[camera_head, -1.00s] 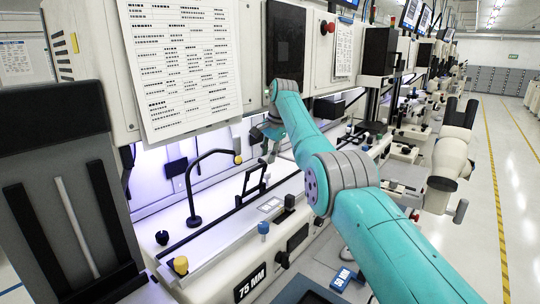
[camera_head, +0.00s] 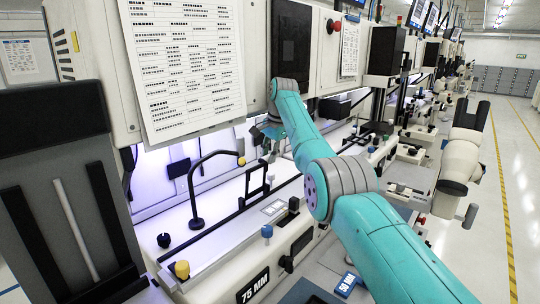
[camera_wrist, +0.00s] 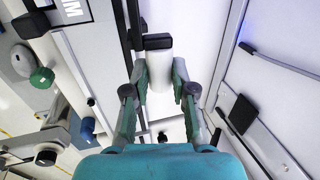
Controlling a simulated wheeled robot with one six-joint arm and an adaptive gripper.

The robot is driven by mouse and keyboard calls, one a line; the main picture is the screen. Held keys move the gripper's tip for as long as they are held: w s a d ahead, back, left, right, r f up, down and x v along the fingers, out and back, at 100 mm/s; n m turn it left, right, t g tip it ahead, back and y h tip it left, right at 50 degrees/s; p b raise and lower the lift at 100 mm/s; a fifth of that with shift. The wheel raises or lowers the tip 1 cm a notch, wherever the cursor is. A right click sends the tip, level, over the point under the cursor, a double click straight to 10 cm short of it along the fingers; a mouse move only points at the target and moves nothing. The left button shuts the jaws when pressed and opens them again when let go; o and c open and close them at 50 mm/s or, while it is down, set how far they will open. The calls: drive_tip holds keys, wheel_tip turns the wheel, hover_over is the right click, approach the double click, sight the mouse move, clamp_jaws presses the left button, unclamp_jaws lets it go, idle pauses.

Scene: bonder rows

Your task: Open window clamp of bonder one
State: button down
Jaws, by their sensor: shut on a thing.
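Bonder one appears to be the nearest white machine (camera_head: 190,245), with a "75 MM" label on its front. My gripper (camera_head: 266,138) is inside its lit work bay in the head view, partly hidden by my own arm. In the wrist view my gripper (camera_wrist: 162,84) is shut, its two fingers on either side of a white handle-like piece (camera_wrist: 159,68) with a black end. I cannot tell for certain whether this piece belongs to the window clamp. The clamp's opening state cannot be made out.
A black curved lamp arm (camera_head: 194,185) and an upright black frame (camera_head: 255,180) stand on the bed in front of my gripper. The aisle floor (camera_head: 505,190) at the right is clear.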

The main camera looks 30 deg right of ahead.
drive_tip(key=shift+w, duration=0.1)
idle(0.5)
drive_tip(key=c, duration=1.2)
unclamp_jaws()
drive_tip(key=v, duration=1.2)
